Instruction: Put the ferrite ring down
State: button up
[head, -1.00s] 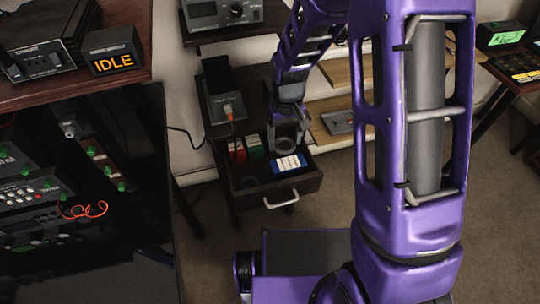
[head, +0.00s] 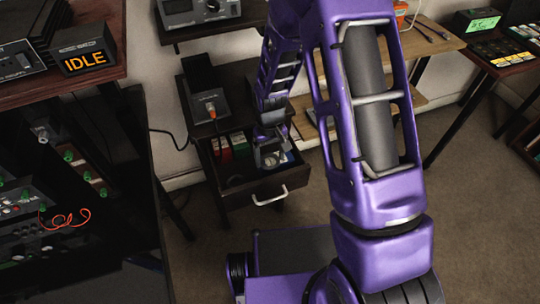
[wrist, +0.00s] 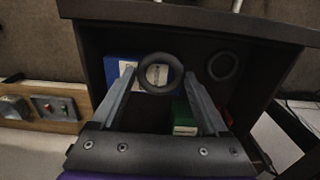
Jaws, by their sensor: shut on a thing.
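My gripper (wrist: 159,75) is shut on the dark grey ferrite ring (wrist: 158,92), which sits between its fingertips in the wrist view. In the head view my gripper (head: 272,158) hangs over the open drawer (head: 240,197), and the held ring is hard to make out. A second dark ring (wrist: 222,79) lies on the drawer floor, to the right of the fingers in the wrist view. I cannot tell whether the held ring touches the drawer floor.
The drawer also holds a blue-and-white box (wrist: 112,70), a green box (wrist: 184,120) and red boxes (head: 221,150). The drawer walls stand close around my gripper.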

jog(key=shift+f, duration=0.25)
jog(key=o, duration=1.3)
notch_tip(320, 180, up, 13)
jog(key=shift+f+p, duration=0.2)
jog(key=shift+p, duration=1.05)
